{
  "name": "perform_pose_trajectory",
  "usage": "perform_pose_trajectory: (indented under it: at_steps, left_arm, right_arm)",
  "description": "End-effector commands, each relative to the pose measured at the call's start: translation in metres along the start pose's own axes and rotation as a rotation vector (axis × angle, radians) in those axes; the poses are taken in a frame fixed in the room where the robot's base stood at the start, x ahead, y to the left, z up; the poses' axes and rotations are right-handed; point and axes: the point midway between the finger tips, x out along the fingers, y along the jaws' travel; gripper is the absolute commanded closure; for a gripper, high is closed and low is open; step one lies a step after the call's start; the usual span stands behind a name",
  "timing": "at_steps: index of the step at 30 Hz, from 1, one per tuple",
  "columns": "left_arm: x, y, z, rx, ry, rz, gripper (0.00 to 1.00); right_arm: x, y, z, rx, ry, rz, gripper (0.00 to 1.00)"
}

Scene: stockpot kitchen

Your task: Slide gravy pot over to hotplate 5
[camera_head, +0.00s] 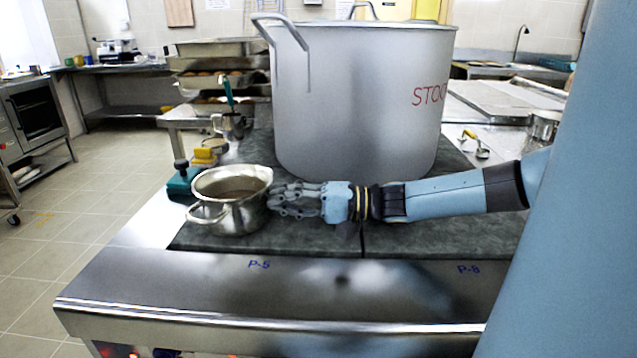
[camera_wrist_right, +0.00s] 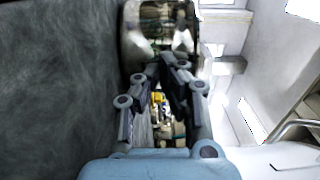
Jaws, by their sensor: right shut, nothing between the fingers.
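The gravy pot (camera_head: 232,215) is a small steel pot with brown liquid in it. It stands upright at the left front of the dark hotplate surface (camera_head: 320,238), above the P-5 label (camera_head: 259,265). My right gripper (camera_head: 274,198) is shut and empty, its fingertips at the right side of the pot. I cannot tell for sure whether they touch it. In the right wrist view the pot (camera_wrist_right: 160,32) is just beyond the fingers (camera_wrist_right: 160,75). My left gripper is not in view.
A large stockpot (camera_head: 360,110) stands right behind my right gripper. A ladle (camera_head: 477,146) lies at the right. The front steel ledge (camera_head: 280,295) is clear.

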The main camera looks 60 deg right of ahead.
Motion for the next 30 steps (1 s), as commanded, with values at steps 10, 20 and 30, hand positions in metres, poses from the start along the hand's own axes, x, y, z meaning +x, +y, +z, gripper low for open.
perform_pose_trajectory:
  at_steps: [10, 20, 30]
  left_arm:
    - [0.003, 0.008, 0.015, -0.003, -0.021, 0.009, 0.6]
    - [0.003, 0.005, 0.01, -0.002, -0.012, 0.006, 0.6]
    - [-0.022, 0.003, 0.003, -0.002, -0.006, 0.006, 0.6]
  right_arm:
    - [0.006, 0.0, 0.0, 0.0, 0.0, 0.001, 1.0]
    - [0.005, 0.0, 0.0, 0.0, 0.0, 0.001, 1.0]
    - [0.0, -0.044, 0.007, -0.003, -0.001, 0.002, 1.0]
